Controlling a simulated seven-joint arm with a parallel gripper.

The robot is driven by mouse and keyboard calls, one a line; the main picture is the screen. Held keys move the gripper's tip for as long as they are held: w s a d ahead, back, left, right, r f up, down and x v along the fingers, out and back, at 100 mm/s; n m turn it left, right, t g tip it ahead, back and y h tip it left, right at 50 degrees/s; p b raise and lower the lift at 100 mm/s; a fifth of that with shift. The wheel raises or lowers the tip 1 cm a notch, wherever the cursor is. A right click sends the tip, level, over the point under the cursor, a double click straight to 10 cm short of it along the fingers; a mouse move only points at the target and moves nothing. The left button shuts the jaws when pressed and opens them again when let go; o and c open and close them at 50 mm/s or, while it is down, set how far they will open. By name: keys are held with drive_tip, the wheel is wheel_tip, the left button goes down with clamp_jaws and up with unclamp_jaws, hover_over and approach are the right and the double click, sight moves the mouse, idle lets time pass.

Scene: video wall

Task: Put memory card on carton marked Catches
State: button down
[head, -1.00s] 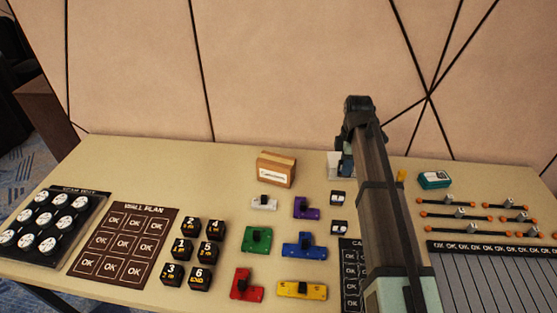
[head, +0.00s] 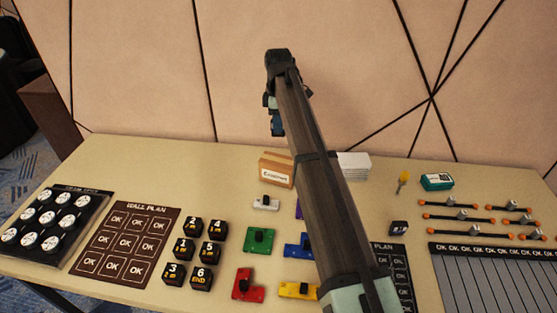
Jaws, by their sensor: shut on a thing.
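My gripper (head: 273,112) is raised in front of the wall, above the carton and slightly left of its middle. It is shut on a small dark blue thing (head: 278,126), seemingly the memory card, which is small and partly hidden by the gripper. The brown cardboard carton (head: 271,165) stands at the back of the table. It has a white label on its front whose writing is too small to read surely. My arm crosses the picture just right of the carton. The held thing is apart from the carton.
A white stack (head: 354,166), a yellow-handled tool (head: 403,177) and a teal box (head: 437,181) stand right of my arm. Coloured blocks, numbered black cubes and the wall plan board (head: 150,209) lie in front. My arm hides part of the middle.

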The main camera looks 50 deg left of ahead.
drive_tip(key=shift+f, duration=5.05)
drive_tip(key=shift+f, duration=0.1)
drive_tip(key=c, duration=0.9)
unclamp_jaws()
wheel_tip(320, 180, up, 12)
drive_tip(key=shift+r, duration=0.15)
